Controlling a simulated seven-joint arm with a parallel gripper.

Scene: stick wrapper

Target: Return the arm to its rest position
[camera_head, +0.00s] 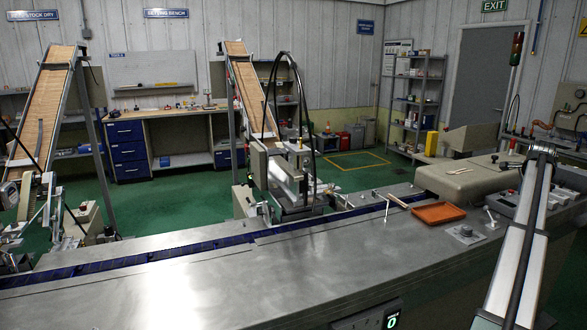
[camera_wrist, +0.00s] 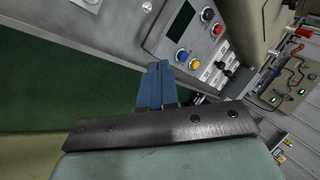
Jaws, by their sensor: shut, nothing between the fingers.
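My gripper (camera_wrist: 158,66) shows in the wrist view as two blue fingers side by side, pressed together with nothing between them. They stick out past a dark bar with screws. The fingertips are close to a control panel (camera_wrist: 160,38) with a dark screen and red, blue and yellow buttons; I cannot tell the gap between them. Green floor shows beside the fingers. I cannot make out the fingers in the head view.
A long steel table (camera_head: 190,290) with a blue belt (camera_head: 120,263) crosses the head view. An orange tray (camera_head: 460,211) lies on it at the right, near a beige machine housing (camera_head: 455,188). Two inclined conveyors (camera_head: 45,110) (camera_head: 250,95) stand behind. A shelf rack (camera_head: 415,95) stands farther back.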

